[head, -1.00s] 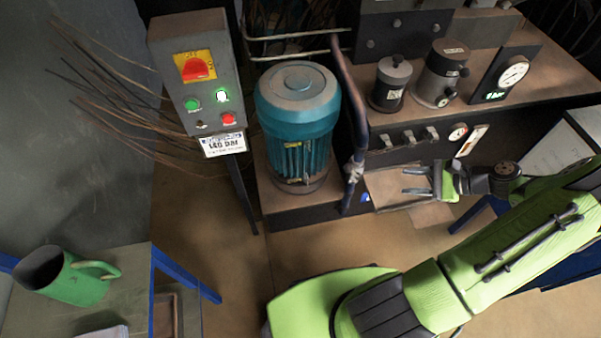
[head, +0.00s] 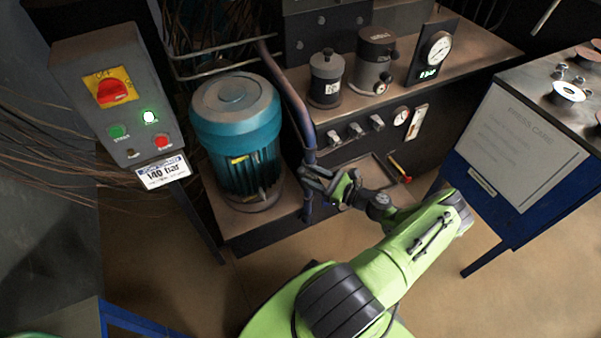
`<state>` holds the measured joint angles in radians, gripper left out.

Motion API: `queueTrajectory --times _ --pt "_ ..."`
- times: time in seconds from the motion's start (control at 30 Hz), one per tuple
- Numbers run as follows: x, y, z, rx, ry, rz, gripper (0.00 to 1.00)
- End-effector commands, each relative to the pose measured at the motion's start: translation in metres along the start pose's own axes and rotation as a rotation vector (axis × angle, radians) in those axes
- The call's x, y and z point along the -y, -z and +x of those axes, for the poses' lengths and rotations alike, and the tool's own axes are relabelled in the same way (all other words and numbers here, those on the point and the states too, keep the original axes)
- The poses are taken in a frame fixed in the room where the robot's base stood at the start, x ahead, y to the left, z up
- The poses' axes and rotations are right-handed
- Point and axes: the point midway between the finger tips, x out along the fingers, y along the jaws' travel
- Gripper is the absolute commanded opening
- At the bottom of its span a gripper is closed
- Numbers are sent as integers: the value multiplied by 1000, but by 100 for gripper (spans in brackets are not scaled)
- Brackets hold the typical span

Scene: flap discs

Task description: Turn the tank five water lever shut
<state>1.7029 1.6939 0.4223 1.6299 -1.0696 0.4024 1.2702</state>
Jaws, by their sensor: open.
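A dark upright pipe (head: 290,95) runs down beside the teal motor. My gripper (head: 308,181) is open, with its jaws pointing left at the lower part of this pipe. The jaws overlap the pipe's fitting in the picture, and I cannot tell whether they touch it. Several small grey levers or knobs, one of them at the left (head: 333,138), sit in a row on the bench front above my gripper. No label for tank five is readable, so I cannot tell which part is its water lever.
The teal motor (head: 238,135) stands left of my gripper. A control box (head: 120,95) with a red switch stands further left, above a sign reading 140 bar. A blue-framed cabinet (head: 520,150) stands at the right. A red-and-yellow handle (head: 400,168) shows right of my gripper.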

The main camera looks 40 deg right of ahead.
Motion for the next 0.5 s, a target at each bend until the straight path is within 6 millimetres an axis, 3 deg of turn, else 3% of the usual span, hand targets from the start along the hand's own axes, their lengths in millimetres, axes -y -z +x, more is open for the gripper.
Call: queueTrajectory --times 0.1,0.2,0.5 --pt "-1 2 25 0 -4 -1 42" --pt "0 1 38 0 -2 -2 42" --pt "0 0 45 -1 0 -1 42"
